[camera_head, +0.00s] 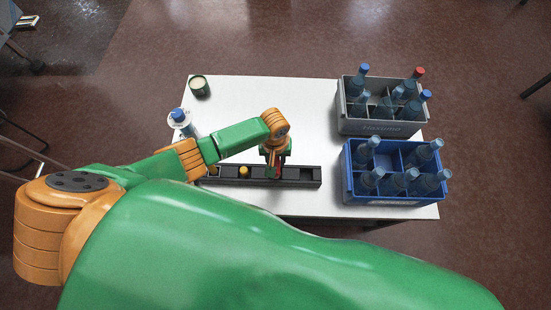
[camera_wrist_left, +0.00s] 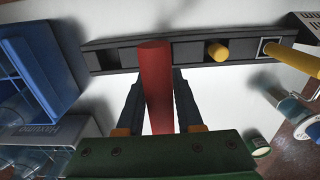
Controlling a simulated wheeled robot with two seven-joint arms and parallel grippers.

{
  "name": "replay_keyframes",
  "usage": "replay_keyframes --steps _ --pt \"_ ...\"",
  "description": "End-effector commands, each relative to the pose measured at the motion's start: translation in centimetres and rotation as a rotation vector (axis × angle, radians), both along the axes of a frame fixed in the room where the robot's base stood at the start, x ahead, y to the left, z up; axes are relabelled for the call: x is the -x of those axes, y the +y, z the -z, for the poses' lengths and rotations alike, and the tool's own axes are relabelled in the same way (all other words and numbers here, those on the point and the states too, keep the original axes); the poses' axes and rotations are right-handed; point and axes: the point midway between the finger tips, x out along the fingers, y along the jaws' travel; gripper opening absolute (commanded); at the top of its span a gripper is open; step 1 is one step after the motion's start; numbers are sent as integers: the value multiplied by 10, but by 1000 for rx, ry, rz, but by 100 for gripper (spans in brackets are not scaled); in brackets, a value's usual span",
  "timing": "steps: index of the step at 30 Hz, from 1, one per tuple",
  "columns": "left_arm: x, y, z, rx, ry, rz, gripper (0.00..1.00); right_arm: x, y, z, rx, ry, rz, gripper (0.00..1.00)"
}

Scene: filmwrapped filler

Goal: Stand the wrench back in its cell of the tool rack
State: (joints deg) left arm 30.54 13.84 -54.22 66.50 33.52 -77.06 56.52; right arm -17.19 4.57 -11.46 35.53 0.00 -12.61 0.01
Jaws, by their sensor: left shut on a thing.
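The tool rack (camera_head: 300,174) is a long dark bar with square cells, lying on the white table. It also crosses the top of the left wrist view (camera_wrist_left: 120,55). My left gripper (camera_head: 273,165) is over the rack, right of its middle in the head view. In the wrist view its two fingers (camera_wrist_left: 159,105) are shut on a red cylindrical handle (camera_wrist_left: 156,75), which I take as the wrench. The handle overlaps the rack there; I cannot tell whether its far end is inside a cell. A yellow-handled tool (camera_wrist_left: 217,51) stands in a cell beside it. My right gripper is not in view.
Another yellow handle (camera_wrist_left: 293,60) rises from the rack's end. A grey crate (camera_head: 380,128) and a blue crate (camera_head: 385,199), both with bottles, stand at the table's right. The table's back middle is clear.

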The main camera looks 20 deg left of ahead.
Motion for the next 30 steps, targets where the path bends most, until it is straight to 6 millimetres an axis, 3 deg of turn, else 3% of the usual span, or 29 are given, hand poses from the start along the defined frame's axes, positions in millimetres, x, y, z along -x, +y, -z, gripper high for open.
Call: replay_keyframes --steps 13,14,17,26,30 --pt "0 0 12 -1 -1 1 0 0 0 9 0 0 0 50" --pt "0 0 11 -1 -1 1 43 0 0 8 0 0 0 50" --pt "0 0 11 -1 -1 1 70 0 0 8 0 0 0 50" --pt "0 0 9 -1 0 1 70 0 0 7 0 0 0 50" --pt "0 1 -19 0 -3 1 70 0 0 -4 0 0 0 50"
